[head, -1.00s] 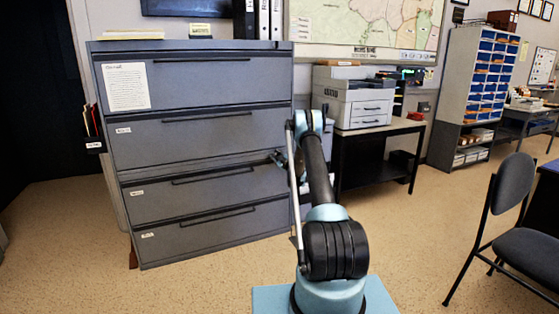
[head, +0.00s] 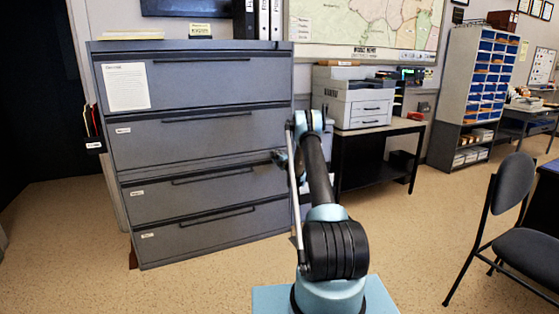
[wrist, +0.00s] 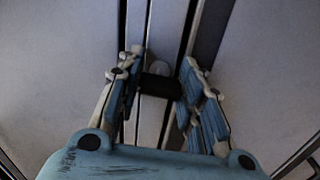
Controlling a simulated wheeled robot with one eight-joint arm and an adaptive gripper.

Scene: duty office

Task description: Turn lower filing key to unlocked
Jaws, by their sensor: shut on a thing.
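The grey filing cabinet (head: 215,134) stands at the left in the head view, its four wide drawers shut. In the wrist view the two blue-padded fingers of my gripper (wrist: 161,88) are shut on a small black key head (wrist: 160,84). The picture is dark, and the key's exact angle is hard to read. In the head view my arm hides the key and lock.
A printer (head: 354,98) stands on a dark table (head: 378,130) right of the cabinet. A dark chair (head: 512,205) is at the right. The floor (head: 425,200) between my base and that table is clear.

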